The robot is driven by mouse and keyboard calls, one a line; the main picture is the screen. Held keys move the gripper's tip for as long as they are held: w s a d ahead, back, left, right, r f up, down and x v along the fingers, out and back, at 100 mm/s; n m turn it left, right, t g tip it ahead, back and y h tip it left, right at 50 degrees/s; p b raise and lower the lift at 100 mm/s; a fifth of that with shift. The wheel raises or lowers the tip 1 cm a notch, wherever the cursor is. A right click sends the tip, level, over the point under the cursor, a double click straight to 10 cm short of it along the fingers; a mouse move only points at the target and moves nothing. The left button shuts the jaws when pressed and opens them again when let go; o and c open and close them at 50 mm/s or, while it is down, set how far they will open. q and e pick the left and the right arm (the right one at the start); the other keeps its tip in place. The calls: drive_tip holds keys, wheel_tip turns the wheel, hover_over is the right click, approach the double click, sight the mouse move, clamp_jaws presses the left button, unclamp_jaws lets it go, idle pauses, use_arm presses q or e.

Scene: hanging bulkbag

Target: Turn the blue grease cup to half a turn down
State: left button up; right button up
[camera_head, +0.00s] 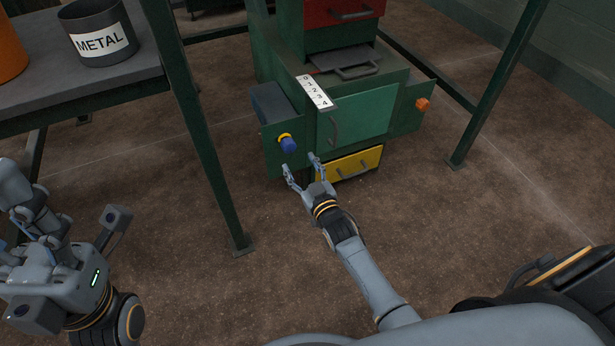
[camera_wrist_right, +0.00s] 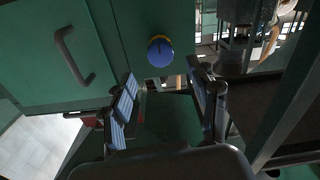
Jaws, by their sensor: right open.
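The blue grease cup (camera_head: 288,145) sits on a yellow collar on the left green panel of the machine in the head view. In the right wrist view the blue cup (camera_wrist_right: 160,53) shows face-on, with a dark mark on its face. My right gripper (camera_head: 301,164) is open and empty, just below and in front of the cup. In the wrist view the right gripper's fingers (camera_wrist_right: 162,93) are spread, with the cup beyond the gap and apart from them. My left gripper (camera_head: 30,225) is at the far left, away from the machine; its finger state is unclear.
A scale plate (camera_head: 314,91) numbered 0 to 4 is above the green door (camera_head: 365,115). An orange knob (camera_head: 422,104) is on the right panel. A yellow drawer (camera_head: 349,164) is below. A METAL bin (camera_head: 98,34) stands on the left table. A green post (camera_head: 200,130) stands left of the machine.

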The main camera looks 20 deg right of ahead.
drive_tip(key=shift+s+d, duration=0.1)
drive_tip(key=shift+s, duration=2.25)
drive_tip(key=shift+r, duration=0.1)
